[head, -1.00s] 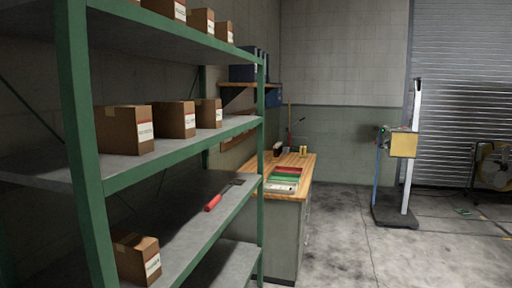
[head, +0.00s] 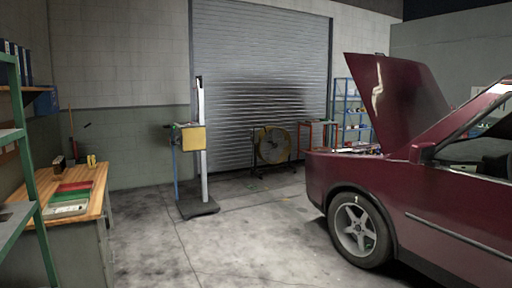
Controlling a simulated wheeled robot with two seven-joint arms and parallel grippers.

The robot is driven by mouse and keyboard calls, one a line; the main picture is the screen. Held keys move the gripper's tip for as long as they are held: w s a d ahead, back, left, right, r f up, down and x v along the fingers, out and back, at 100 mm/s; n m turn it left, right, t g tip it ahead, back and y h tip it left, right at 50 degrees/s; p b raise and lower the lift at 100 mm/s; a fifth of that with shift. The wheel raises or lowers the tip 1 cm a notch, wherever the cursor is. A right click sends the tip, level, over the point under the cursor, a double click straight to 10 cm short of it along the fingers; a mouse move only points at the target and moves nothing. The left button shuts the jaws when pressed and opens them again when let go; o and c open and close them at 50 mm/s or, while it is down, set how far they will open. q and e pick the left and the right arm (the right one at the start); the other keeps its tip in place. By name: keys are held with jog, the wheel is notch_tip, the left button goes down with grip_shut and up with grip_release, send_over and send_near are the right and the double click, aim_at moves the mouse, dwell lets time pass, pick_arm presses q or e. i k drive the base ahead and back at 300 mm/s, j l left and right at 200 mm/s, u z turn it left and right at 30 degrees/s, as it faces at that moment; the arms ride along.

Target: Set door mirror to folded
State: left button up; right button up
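A dark red car (head: 440,205) stands at the right of the head view with its bonnet (head: 390,95) raised; its rear is cut off by the picture edge. Its door mirror (head: 423,152) shows as a small dark shape at the front corner of the side window. It is too small to tell whether it is folded or out. Neither of my grippers is in view.
Open concrete floor (head: 235,245) lies between the car and the wooden workbench (head: 95,208) at left. A green shelf post (head: 40,230) is at the near left. A post stand with a yellow box (head: 193,139) and a round fan (head: 271,146) stand near the shutter (head: 260,80).

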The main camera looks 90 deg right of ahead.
aim_at(423, 153)
jog(key=z, duration=3.85)
jog(key=i+j, duration=1.5)
jog(key=j, duration=0.15)
jog(key=i+j, duration=0.75)
jog(key=i+j+z, duration=0.1)
jog(key=i+j, duration=0.65)
jog(key=j, duration=0.15)
